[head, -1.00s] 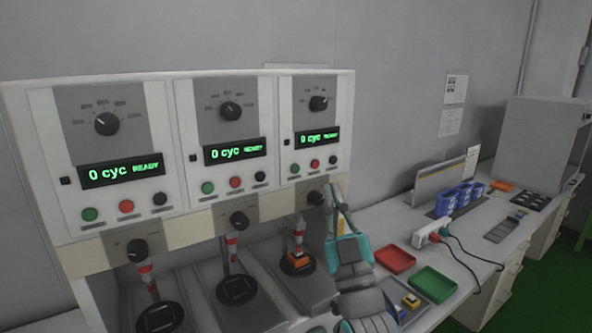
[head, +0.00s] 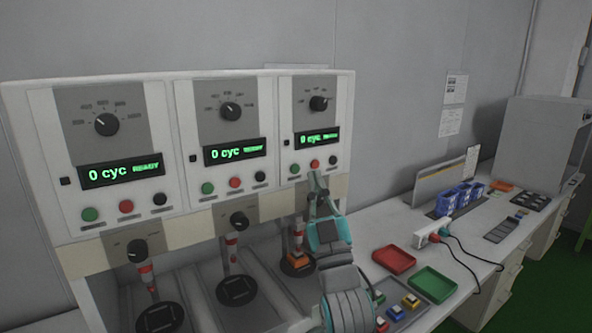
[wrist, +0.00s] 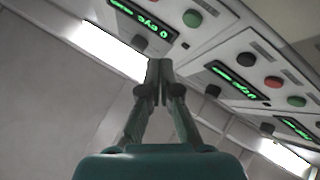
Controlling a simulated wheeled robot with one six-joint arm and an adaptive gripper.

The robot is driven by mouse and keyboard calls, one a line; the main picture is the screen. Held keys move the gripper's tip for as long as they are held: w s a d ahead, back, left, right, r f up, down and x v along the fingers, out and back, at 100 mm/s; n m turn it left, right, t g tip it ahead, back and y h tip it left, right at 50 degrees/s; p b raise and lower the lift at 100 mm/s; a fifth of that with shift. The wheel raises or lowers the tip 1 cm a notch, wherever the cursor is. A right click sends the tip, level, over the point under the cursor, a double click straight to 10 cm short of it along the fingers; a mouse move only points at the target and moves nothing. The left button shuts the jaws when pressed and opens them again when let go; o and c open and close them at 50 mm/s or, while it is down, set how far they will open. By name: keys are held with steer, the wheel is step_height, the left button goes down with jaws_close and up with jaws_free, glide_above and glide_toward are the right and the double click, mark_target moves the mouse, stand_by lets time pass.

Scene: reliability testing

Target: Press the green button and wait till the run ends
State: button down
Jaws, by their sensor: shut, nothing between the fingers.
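Three control panels stand in a row, each with a green, a red and a black button. The right panel's green button (head: 297,168) shows in the head view; it also shows at the top of the wrist view (wrist: 193,18). Its display (head: 317,137) reads 0 cyc, with small green text beside it. My gripper (head: 317,181) is shut and empty, its fingertips just below the right panel's red button (head: 315,163) in the head view. In the wrist view the closed tips (wrist: 160,67) appear apart from the green button. An orange piece (head: 298,259) sits under the right station's plunger.
The middle (head: 235,151) and left (head: 120,172) displays also read 0 cyc. Dark knobs (head: 239,220) stick out below the panels. A red tray (head: 395,259), a green tray (head: 434,283) and blue bins (head: 460,197) lie on the bench at right.

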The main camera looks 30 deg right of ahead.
mark_target(295, 169)
steer(key=shift+w, duration=1.85)
steer(key=shift+w, duration=0.2)
steer(key=shift+w, duration=0.25)
